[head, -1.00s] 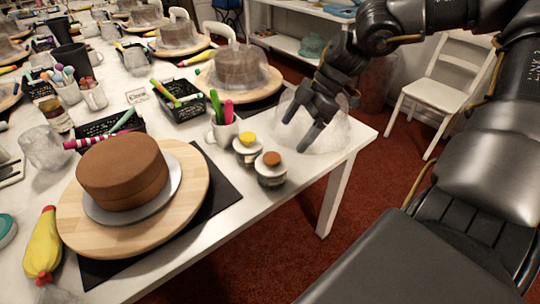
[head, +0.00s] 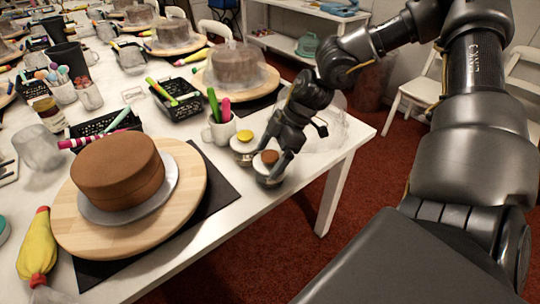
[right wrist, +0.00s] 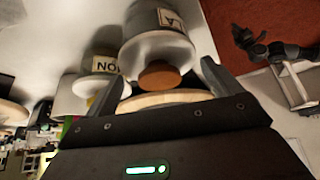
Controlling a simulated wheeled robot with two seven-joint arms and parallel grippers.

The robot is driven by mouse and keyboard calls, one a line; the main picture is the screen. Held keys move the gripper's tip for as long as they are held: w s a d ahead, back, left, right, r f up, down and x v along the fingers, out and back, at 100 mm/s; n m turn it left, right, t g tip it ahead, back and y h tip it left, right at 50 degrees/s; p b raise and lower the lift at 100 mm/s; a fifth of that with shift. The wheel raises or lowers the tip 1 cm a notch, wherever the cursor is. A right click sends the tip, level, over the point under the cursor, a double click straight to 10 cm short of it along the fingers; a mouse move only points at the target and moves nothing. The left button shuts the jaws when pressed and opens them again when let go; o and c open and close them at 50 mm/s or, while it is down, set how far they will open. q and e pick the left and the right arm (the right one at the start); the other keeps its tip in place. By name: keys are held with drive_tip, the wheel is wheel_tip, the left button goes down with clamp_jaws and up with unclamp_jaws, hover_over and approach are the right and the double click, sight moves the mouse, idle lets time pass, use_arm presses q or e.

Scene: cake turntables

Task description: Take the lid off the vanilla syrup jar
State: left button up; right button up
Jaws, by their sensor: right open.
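The vanilla syrup jar (head: 270,179) stands near the table's front edge. It has a pale lid with an orange-brown knob (head: 269,157). In the right wrist view, its label ends in "LA" (right wrist: 169,17), and the knob (right wrist: 160,77) lies between the spread fingers. My right gripper (head: 278,160) is open over this jar, with its fingers beside the lid. I cannot tell whether they touch it. A similar jar with a yellow knob (head: 245,137) stands just behind to the left; part of its label shows in the right wrist view (right wrist: 104,64). My left gripper is not in view.
A mug with markers (head: 219,129) stands behind the jars. A brown cake (head: 118,170) on a wooden turntable (head: 75,228) is to the left. A clear dome (head: 335,130) is right of my gripper. The table's front edge is close by.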

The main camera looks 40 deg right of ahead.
sight(263, 156)
drive_tip(key=shift+f, duration=0.2)
drive_tip(key=shift+a, duration=0.1)
drive_tip(key=c, duration=0.7)
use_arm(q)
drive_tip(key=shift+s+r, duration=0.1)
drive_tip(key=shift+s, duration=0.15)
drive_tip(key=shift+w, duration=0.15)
use_arm(e)
drive_tip(key=shift+r, duration=0.15)
